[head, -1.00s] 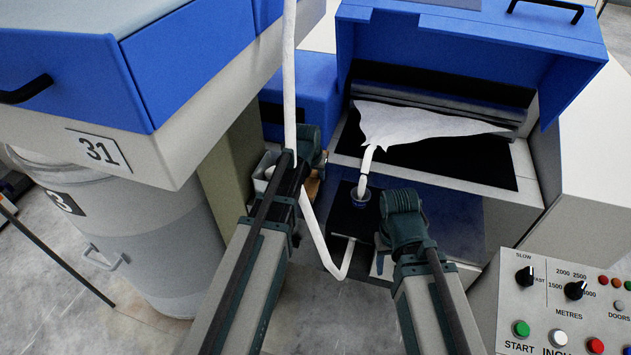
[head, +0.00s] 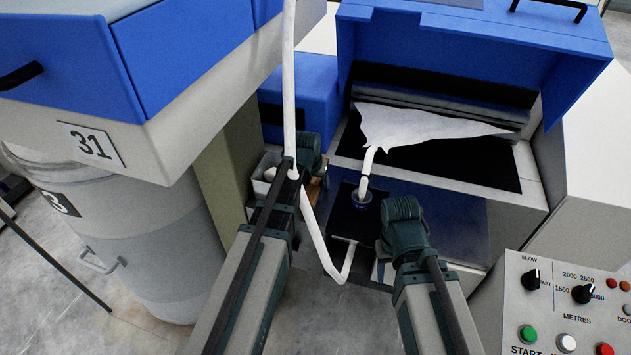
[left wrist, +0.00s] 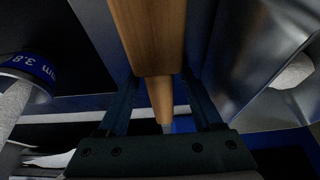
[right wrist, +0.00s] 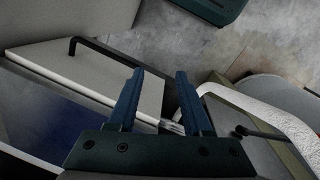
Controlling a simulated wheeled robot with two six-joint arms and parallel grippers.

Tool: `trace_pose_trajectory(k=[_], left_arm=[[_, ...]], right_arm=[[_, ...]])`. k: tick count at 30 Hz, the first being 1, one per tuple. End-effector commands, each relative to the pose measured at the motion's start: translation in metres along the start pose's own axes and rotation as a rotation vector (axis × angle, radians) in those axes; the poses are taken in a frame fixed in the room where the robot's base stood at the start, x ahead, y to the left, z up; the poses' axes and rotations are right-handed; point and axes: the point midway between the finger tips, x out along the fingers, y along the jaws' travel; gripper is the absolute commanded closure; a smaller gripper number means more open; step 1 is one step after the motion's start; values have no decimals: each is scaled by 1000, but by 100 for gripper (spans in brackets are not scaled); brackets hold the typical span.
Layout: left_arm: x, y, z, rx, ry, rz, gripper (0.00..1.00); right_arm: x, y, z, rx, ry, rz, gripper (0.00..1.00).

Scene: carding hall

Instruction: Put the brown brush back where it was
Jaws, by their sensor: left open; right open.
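The brown brush (left wrist: 150,35) shows in the left wrist view as a wooden block narrowing to a round handle. My left gripper (left wrist: 162,88) is open, with the narrow handle between its fingers; whether they touch it I cannot tell. In the head view the left gripper (head: 308,150) is beside a small piece of brown wood (head: 314,190), mostly hidden behind the arm. My right gripper (head: 403,225) is at the machine's front, its fingers hidden there. In the right wrist view the right gripper (right wrist: 160,78) is open and empty.
A white sliver strand (head: 290,85) hangs across my left arm and loops down. A white bin (head: 262,175) stands left of the left gripper. The control panel (head: 560,300) is at lower right, a large can (head: 130,240) at left.

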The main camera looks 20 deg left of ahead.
Motion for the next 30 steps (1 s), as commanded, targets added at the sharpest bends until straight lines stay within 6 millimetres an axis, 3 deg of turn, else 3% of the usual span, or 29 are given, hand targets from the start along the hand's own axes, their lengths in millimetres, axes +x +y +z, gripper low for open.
trace_pose_trajectory(k=[11,30], left_arm=[[-18,0,-2,0,0,0,33],[-114,0,-2,0,0,0,33]], right_arm=[[-18,2,1,0,0,0,50],[-106,10,6,0,0,0,50]])
